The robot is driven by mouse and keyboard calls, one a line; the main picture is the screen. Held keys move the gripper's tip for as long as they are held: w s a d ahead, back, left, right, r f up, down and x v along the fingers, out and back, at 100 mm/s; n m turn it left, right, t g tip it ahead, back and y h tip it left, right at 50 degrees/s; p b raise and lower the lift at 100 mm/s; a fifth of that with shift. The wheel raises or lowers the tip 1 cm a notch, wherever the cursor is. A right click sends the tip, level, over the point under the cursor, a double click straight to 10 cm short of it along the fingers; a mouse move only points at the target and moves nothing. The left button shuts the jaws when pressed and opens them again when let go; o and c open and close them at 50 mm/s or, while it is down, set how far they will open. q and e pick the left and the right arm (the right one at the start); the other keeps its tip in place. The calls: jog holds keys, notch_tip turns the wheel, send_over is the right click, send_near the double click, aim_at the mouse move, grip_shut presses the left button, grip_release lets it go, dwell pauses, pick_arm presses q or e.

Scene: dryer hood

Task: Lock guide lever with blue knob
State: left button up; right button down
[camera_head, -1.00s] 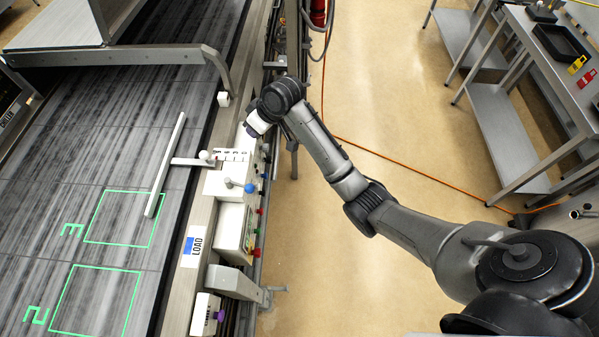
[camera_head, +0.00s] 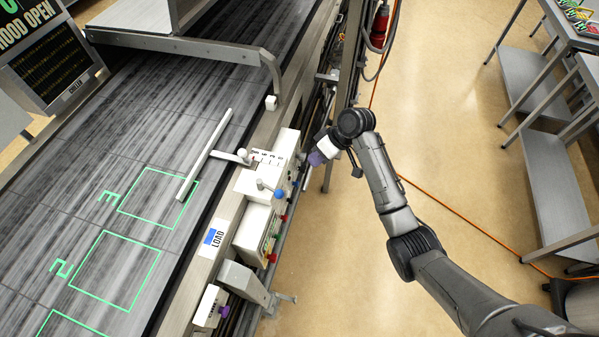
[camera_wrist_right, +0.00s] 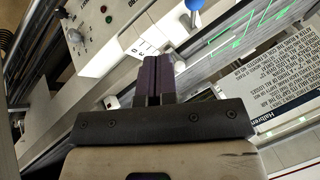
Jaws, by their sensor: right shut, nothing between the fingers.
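The blue knob (camera_head: 279,194) sits on the end of a short lever on a white control box beside the conveyor. It also shows at the top of the right wrist view (camera_wrist_right: 194,5). The white guide bar (camera_head: 205,153) lies over the dark belt, joined to an arm with a pale ball (camera_head: 242,153). My right gripper (camera_head: 315,160), with purple fingers, is just right of the box, up and to the right of the blue knob, apart from it. Its fingers (camera_wrist_right: 155,75) are shut and empty. My left gripper is not in view.
Other coloured knobs line the box's right side. A LOAD label (camera_head: 213,238) and a bracket (camera_head: 246,280) are nearer the front. A metal hood frame (camera_head: 190,45) crosses the belt. Open floor (camera_head: 450,110) lies right of the machine, with an orange cable and metal tables.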

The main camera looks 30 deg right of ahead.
jog(key=a+f+p, duration=0.1)
jog(key=a+f, duration=0.7)
jog(key=shift+w+a+f, duration=0.2)
jog(key=shift+a+f, duration=0.1)
jog(key=shift+a, duration=0.05)
